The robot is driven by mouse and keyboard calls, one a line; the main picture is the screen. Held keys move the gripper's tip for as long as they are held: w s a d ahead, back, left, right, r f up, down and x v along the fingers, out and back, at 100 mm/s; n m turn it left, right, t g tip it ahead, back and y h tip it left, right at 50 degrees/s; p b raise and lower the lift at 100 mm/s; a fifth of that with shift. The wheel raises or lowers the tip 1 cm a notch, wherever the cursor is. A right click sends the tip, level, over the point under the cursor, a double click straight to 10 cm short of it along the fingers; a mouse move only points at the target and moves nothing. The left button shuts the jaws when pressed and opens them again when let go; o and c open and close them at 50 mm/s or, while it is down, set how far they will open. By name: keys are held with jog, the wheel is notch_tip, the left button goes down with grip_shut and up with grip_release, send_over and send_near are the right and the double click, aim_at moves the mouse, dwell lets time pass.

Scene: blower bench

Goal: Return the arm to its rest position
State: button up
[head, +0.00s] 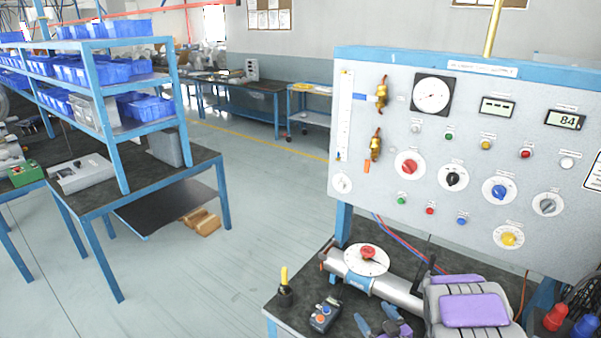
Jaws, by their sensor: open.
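My arm (475,308), with grey links and purple pads, is folded low at the bottom right in the head view, in front of the bench. My gripper (377,316) shows at the bottom edge, left of the arm's bulk. Its two bluish fingers stand apart and nothing shows between them. The rest of the gripper is partly cut off by the picture's edge. It appears over the dark bench top (315,285); its height above it I cannot tell.
A silver pipe with a white dial and red knob (367,254) lies behind the gripper. A small button box (325,315) and a yellow-handled black piece (285,287) are to its left. The upright gauge panel (440,180) stands behind. Open floor (210,280) lies left.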

jog(key=s+d+r+m+g+h, duration=0.3)
jog(key=s+d+r+g+h, duration=0.6)
jog(key=r, duration=0.3)
jog(key=s+a+r+g+y, duration=0.1)
jog(key=s+a, duration=0.4)
jog(key=s, duration=0.5)
jog(key=s+a+r+m+g+y, duration=0.1)
jog(key=s+a+r+g, duration=0.3)
jog(key=s, duration=0.6)
jog(key=s+a+r+m+g+y, duration=0.1)
jog(key=s+a+r+g, duration=0.2)
jog(key=s, duration=0.7)
jog(key=a, duration=0.2)
jog(key=shift+a+r, duration=0.35)
jog(key=shift+r, duration=0.05)
jog(key=shift+s+a, duration=0.1)
jog(key=shift+a, duration=0.15)
jog(key=shift+d, duration=0.15)
